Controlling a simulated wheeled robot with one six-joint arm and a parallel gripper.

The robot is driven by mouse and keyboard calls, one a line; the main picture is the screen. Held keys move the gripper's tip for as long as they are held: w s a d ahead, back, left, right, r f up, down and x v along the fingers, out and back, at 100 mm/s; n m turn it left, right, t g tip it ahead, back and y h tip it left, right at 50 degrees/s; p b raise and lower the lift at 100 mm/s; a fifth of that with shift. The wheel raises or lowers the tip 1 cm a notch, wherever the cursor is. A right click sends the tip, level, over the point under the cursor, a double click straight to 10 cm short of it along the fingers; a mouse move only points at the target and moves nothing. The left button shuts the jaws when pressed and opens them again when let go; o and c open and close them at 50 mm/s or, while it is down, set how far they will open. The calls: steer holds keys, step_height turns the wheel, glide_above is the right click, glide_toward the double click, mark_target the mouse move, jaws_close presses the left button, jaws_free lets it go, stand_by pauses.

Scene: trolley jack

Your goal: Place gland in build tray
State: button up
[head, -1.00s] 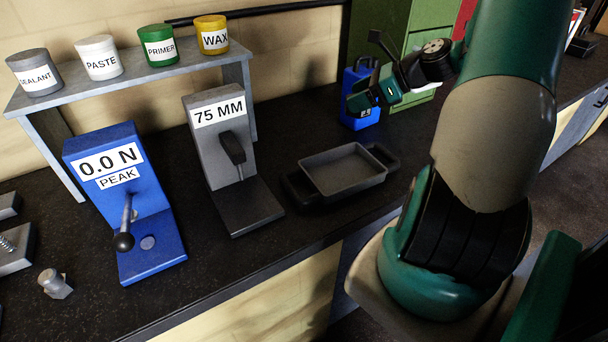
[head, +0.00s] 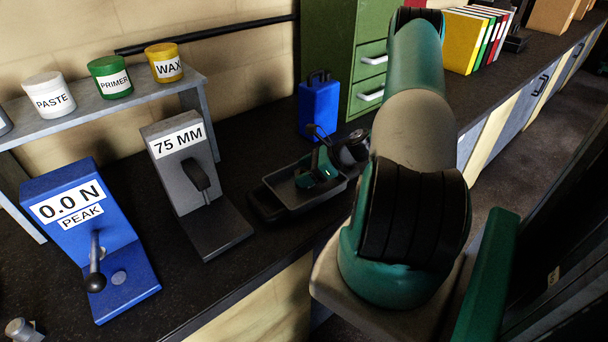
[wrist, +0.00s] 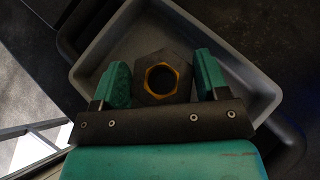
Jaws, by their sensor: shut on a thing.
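The build tray (head: 312,202) is a shallow grey tray with dark handles on the bench, right of the 75 MM stand. My gripper (head: 318,172) is over it in the head view. In the wrist view my gripper (wrist: 163,84) has its green fingers on either side of the gland (wrist: 163,78), a dark hexagonal piece with an orange ring around its round bore. The gripper is shut on the gland. Behind the gland lies the grey floor of the tray (wrist: 112,38). I cannot tell whether the gland touches the floor. The head view does not show the gland clearly.
The 75 MM stand (head: 190,180) and blue 0.0 N press (head: 85,235) stand left of the tray. A blue case (head: 319,108) and green drawer cabinet (head: 345,40) stand behind it. A shelf (head: 110,108) holds labelled pots. The bench front edge is close to the tray.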

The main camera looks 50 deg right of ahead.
steer(key=shift+f, duration=0.8)
steer(key=shift+f, duration=0.2)
steer(key=o, duration=1.4)
steer(key=shift+c, duration=0.2)
